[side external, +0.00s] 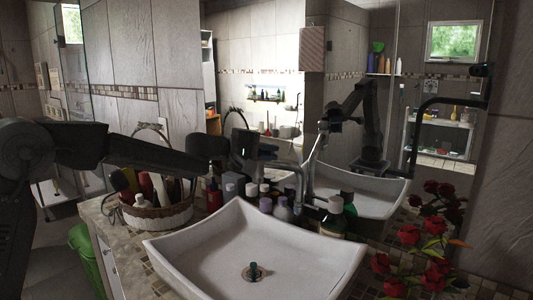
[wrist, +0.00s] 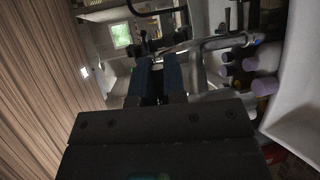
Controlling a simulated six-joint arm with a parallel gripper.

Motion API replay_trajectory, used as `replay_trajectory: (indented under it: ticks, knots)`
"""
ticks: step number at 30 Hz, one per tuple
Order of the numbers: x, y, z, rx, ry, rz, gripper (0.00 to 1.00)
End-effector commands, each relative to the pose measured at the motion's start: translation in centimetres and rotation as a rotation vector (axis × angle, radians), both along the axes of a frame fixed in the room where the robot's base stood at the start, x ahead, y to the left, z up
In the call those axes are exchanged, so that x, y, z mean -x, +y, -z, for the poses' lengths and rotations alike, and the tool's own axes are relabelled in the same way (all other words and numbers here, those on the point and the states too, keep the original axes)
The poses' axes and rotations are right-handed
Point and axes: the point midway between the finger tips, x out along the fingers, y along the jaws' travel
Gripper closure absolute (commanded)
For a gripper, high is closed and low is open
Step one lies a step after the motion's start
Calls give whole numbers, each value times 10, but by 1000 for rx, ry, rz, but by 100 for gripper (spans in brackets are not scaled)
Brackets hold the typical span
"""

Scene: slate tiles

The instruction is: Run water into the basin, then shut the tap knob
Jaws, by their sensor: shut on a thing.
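The white basin (side external: 205,250) sits on the counter, with a dark stopper (side external: 253,270) standing at its drain. I see no water in it or falling into it. The chrome tap (side external: 298,180) stands behind the basin; in the wrist view its body (wrist: 220,43) runs to the right from just beyond my fingertips. My gripper (side external: 270,153) is at the top of the tap, above the back of the basin. In the wrist view my gripper (wrist: 159,65) has its two dark blue fingers close together, shut on the tap knob, which they mostly hide.
A wicker basket (side external: 155,218) of bottles stands left of the basin. Several bottles (side external: 283,208) crowd its back rim near the tap. Red roses (side external: 410,235) stand at the right. A mirror (side external: 375,150) behind reflects the arm and basin. The space above the basin is clear.

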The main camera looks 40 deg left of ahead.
Motion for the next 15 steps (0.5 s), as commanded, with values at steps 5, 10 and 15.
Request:
replay_trajectory:
  ticks: [5, 10, 15]
  knots:
    - [-3, 0, 0, 0, 2, -74, 100]
    - [-5, 0, 1, 0, 2, -112, 100]
    - [-6, 1, 1, -1, 2, -126, 100]
